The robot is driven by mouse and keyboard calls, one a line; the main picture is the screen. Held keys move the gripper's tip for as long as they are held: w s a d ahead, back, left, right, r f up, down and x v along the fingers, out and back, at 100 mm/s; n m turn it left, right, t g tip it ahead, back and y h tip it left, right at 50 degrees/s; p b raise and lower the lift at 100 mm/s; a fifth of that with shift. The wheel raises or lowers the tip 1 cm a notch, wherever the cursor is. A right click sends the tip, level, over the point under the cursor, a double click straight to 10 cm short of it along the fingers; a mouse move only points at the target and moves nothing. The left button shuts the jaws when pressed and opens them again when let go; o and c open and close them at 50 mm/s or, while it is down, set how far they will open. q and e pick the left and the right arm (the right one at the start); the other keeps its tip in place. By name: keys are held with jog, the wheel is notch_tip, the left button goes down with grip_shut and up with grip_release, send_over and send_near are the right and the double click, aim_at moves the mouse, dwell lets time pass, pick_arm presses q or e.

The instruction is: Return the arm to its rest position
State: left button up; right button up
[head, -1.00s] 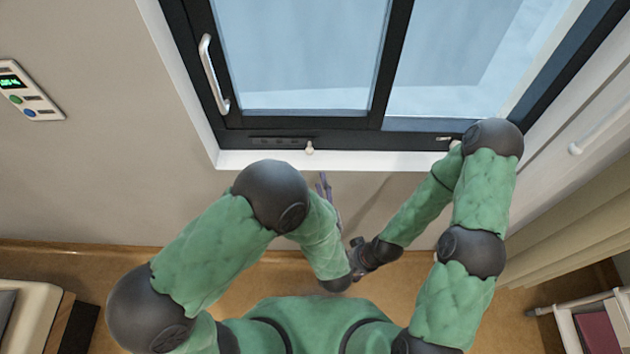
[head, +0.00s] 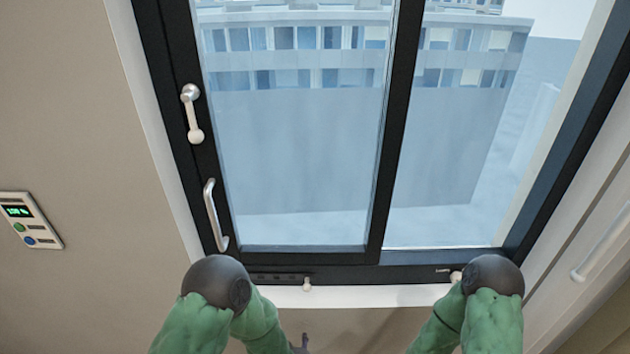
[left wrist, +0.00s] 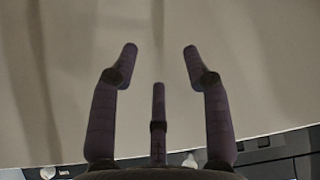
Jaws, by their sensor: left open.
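My left arm (head: 208,305) shows at the bottom of the head view, left of centre, with its dark elbow joint and green sleeves in front of the lower window frame. My right arm (head: 480,308) shows at the bottom right of the same view. Neither gripper can be made out clearly in the head view. In the left wrist view my left gripper (left wrist: 160,68) has its fingers spread apart, with nothing between them. It faces a plain beige wall.
A dark-framed window (head: 385,150) fills the middle of the head view. It has a silver pull handle (head: 215,214) and a latch lever (head: 192,113) on its left frame. A white panel with buttons (head: 29,220) is on the wall at left.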

pick_arm(q)
jog(key=s+a+f+g+h, duration=0.2)
jog(key=s+f+g, duration=0.2)
jog(key=s, duration=0.4)
jog(key=s+a+f+n+g+h, duration=0.1)
jog(key=s+a+f+g+h, duration=0.1)
jog(key=s+f+g, duration=0.3)
jog(key=s+a+f, duration=0.1)
jog(key=s, duration=0.2)
jog(key=shift+a+n+g, duration=0.25)
jog(key=shift+n+g, duration=0.05)
